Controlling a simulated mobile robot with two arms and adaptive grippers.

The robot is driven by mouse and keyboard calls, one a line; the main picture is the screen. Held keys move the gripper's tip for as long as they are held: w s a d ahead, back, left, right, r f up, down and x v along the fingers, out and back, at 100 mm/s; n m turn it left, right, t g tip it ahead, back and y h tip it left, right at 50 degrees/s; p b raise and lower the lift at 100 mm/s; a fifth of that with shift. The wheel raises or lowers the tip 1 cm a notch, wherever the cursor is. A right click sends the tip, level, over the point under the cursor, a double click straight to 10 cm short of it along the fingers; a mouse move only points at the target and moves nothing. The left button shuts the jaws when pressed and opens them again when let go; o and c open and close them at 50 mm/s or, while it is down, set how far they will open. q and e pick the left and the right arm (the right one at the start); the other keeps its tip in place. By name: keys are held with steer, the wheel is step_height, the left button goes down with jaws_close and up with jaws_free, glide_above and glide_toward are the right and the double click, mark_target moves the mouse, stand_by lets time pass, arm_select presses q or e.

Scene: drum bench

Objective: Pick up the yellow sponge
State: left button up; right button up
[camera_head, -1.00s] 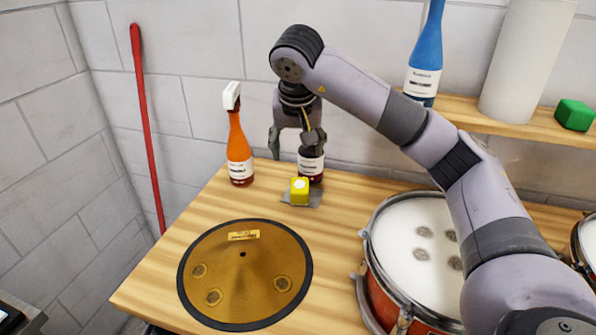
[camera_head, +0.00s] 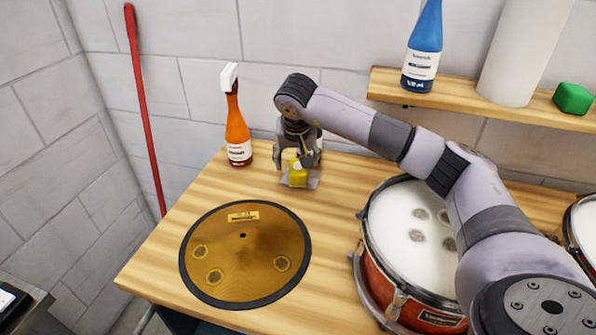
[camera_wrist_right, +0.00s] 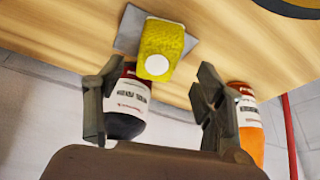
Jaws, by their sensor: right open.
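The yellow sponge (camera_head: 298,174) is a small block with a white round spot on it. It sits on a grey cloth (camera_head: 314,181) near the back edge of the wooden bench. My right gripper (camera_head: 299,164) is open and low over the sponge in the head view, and its fingers partly hide it. In the right wrist view the sponge (camera_wrist_right: 160,45) lies ahead of the two spread fingers, between their lines, with nothing gripped. The right gripper (camera_wrist_right: 155,110) shows there at the bottom. My left gripper is not in view.
An orange spray bottle (camera_head: 237,135) stands left of the gripper. A dark bottle (camera_wrist_right: 125,108) with a white label stands close by the sponge. A brass cymbal (camera_head: 245,255) lies at the front left, a drum (camera_head: 405,235) at the right. A shelf (camera_head: 455,93) hangs above.

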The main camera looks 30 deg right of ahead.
mark_target(298, 167)
steer(key=x, duration=0.4)
steer(key=shift+d+p, duration=0.1)
steer(key=shift+p, duration=0.25)
steer(key=shift+s, duration=0.1)
steer(key=shift+c, duration=0.3)
steer(key=c, duration=1)
steer(key=shift+o, duration=0.2)
